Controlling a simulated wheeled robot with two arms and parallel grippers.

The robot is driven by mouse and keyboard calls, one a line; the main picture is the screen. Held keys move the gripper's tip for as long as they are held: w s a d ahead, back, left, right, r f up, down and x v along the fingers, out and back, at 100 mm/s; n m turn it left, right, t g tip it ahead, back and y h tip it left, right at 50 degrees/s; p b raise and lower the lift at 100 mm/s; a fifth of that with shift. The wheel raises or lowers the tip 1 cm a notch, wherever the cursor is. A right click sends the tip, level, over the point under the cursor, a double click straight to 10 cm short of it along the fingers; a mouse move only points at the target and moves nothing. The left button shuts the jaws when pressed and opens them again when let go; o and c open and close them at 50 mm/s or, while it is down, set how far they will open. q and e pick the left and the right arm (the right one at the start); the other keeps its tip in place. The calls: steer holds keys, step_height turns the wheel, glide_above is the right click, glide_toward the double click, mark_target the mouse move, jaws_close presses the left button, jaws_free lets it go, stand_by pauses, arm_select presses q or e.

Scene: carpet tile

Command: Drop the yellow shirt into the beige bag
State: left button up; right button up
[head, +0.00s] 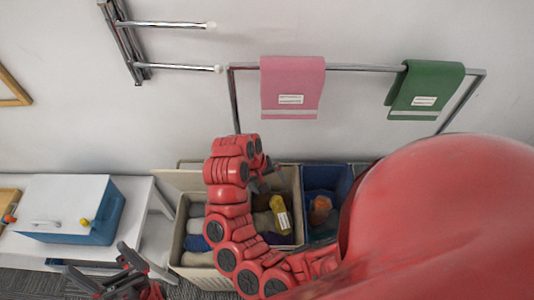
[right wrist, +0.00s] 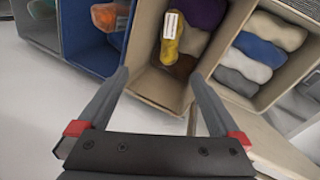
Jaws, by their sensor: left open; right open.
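The yellow shirt (head: 280,214) is a small folded bundle with a white label, lying inside the beige bag (head: 299,200) near its right side. It also shows in the right wrist view (right wrist: 171,38), in a beige compartment (right wrist: 150,88) beside purple and brown cloth. My right gripper (right wrist: 158,78) is open, with its fingers spread just short of that compartment and nothing between them. In the head view my right arm hides part of the bag and most of that gripper. My left gripper (head: 103,267) is open and empty at the lower left, away from the bag.
A blue bin (right wrist: 92,55) with an orange item stands beside the bag. Another beige compartment (right wrist: 257,97) holds rolled cloths. A pink towel (head: 292,82) and green towel (head: 425,88) hang on a wall rail above. A blue-and-white box (head: 62,205) sits on a white bench at left.

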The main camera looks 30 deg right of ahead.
steer(key=v, duration=0.6)
steer(key=shift+r, duration=0.25)
steer(key=shift+f, duration=0.1)
